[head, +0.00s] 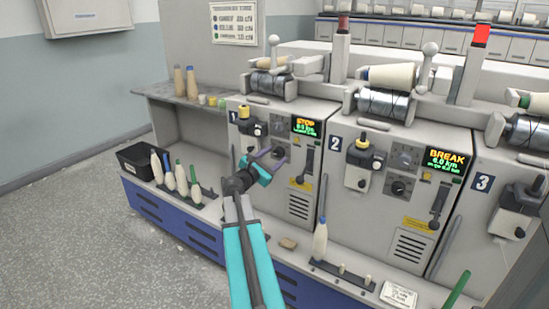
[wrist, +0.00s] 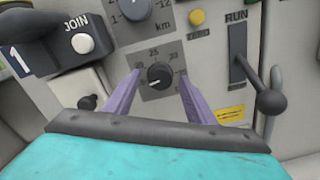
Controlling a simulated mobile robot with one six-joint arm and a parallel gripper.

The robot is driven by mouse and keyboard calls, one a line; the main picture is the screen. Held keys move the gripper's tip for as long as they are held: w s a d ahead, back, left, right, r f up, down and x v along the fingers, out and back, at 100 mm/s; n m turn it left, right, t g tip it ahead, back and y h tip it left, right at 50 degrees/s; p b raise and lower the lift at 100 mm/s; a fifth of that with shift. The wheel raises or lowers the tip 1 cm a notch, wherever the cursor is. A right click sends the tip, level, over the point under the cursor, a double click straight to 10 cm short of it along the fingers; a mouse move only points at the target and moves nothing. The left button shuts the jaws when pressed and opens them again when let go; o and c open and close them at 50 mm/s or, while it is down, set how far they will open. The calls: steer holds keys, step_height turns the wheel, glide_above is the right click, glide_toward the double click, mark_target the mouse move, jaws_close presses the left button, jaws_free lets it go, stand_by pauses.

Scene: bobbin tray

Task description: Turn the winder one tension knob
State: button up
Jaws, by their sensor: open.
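The winder one tension knob (wrist: 160,75) is a round black knob with a white pointer mark, on a grey dial plate with numbers, in the middle of the wrist view. My gripper (wrist: 158,80) is open, with one purple finger on each side of the knob; I cannot tell whether the fingers touch it. In the head view my gripper (head: 268,160) is at the front panel of winder one (head: 300,206), and it hides the knob there. The winder one display (head: 306,127) reads STOP.
In the wrist view a JOIN button (wrist: 83,43) is at left, a yellow ZERO button (wrist: 196,17) above, and a RUN lever (wrist: 270,102) close at right. Winder two (head: 415,180) stands to the right. Bobbins (head: 182,179) and a black bin (head: 137,160) are on the left ledge.

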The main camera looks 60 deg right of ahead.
steer(key=c, duration=1)
steer(key=shift+c, duration=0.2)
steer(key=shift+f+m+b, duration=0.1)
steer(key=shift+m+b, duration=0.3)
steer(key=shift+b, duration=0.05)
steer(key=m+b, duration=0.4)
steer(key=shift+f, duration=0.15)
steer(key=m+b, duration=0.3)
steer(key=b, duration=0.1)
steer(key=shift+m, duration=0.4)
steer(key=shift+r+m+b, duration=0.25)
steer(key=shift+m+b, duration=0.15)
steer(key=shift+m, duration=0.2)
